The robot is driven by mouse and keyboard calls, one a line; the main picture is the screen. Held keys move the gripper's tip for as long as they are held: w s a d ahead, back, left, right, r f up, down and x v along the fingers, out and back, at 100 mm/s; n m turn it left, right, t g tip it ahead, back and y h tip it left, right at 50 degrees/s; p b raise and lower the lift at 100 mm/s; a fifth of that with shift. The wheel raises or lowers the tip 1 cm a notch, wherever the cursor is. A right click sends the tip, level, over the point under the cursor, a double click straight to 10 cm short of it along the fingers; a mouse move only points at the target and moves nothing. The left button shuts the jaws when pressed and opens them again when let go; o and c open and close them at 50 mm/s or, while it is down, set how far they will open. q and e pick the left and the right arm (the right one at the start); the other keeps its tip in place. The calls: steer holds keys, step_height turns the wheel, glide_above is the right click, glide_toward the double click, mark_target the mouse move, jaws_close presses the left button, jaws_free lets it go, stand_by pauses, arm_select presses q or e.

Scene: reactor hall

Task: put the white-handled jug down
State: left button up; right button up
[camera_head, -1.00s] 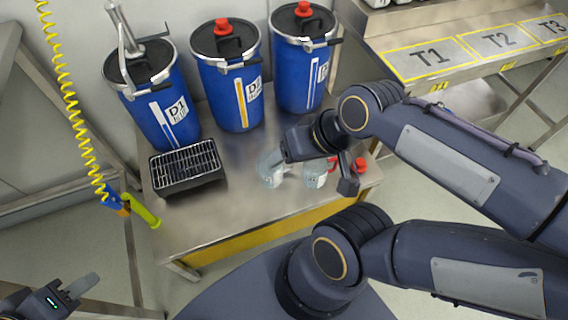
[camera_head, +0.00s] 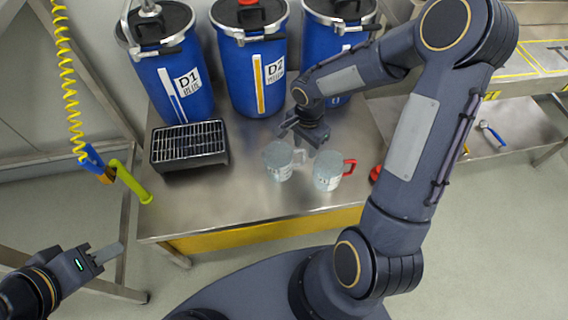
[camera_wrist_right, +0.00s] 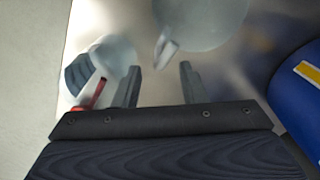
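The white-handled jug (camera_head: 279,163) stands upright on the steel table, a clear greyish vessel with its white handle (camera_head: 299,156) toward the right. In the right wrist view the jug (camera_wrist_right: 207,18) is at the top, and its handle (camera_wrist_right: 165,50) lies just beyond my fingertips. My right gripper (camera_wrist_right: 158,78) is open, its two fingers apart with nothing between them. In the head view my right gripper (camera_head: 305,138) is just behind the jugs. My left gripper (camera_head: 104,256) is low at the left, away from the table; its finger gap is unclear.
A red-handled jug (camera_head: 327,172) stands close to the right. A black grated box (camera_head: 189,145) is at the table's left. Blue drums (camera_head: 180,85), (camera_head: 258,78) stand behind. A yellow coiled hose (camera_head: 68,85) hangs at left. The table front is clear.

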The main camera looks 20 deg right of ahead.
step_height(320, 180, down, 6)
steer(key=shift+s+a+r+b, duration=0.1)
steer(key=shift+a+r+b, duration=0.1)
steer(key=shift+b, duration=0.9)
jaws_close()
